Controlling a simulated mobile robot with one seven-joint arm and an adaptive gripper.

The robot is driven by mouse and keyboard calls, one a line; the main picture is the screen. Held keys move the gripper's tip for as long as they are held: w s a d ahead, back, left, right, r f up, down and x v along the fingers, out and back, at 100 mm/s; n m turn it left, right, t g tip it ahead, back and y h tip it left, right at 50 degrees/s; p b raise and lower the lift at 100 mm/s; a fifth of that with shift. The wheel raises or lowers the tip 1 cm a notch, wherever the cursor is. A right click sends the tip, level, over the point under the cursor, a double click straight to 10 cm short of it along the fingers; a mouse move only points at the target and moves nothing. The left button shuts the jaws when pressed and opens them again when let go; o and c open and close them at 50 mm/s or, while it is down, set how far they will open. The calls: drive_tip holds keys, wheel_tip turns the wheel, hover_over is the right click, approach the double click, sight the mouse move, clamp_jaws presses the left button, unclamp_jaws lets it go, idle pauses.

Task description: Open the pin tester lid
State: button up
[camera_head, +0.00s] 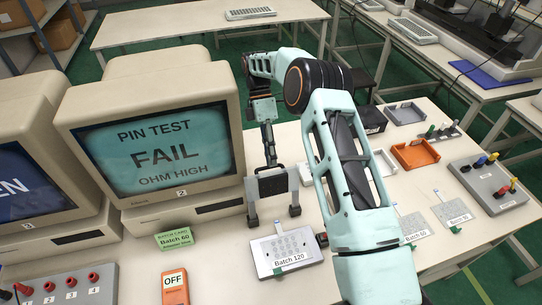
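The pin tester (262,262) is a pale flat base in front of the monitor, with a film marked "Batch 120" (289,245) on top. Its lid (280,203) appears to be the grey plate with a dark pad, standing raised behind the base on two legs with dark ends. My gripper (269,160) is at the lid's top edge, pointing down. Its fingers look close together, but whether they grip the lid or only touch it cannot be told. The monitor (160,150) reads "PIN TEST FAIL OHM HIGH".
A green Batch 60 card (175,239) and an orange OFF device (174,287) lie left of the tester. Two more films (452,213) lie to the right, near an orange tray (415,155) and a grey box with coloured terminals (492,184). My arm crosses the table's middle.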

drive_tip(key=shift+o, duration=1.3)
drive_tip(key=shift+s+d+f, duration=0.1)
drive_tip(key=shift+d+f, duration=0.1)
drive_tip(key=shift+f, duration=0.8)
drive_tip(key=shift+r, duration=0.1)
drive_tip(key=shift+a+r, duration=0.1)
drive_tip(key=shift+r, duration=0.05)
wheel_tip(320, 180, up, 10)
drive_tip(key=shift+s, duration=0.1)
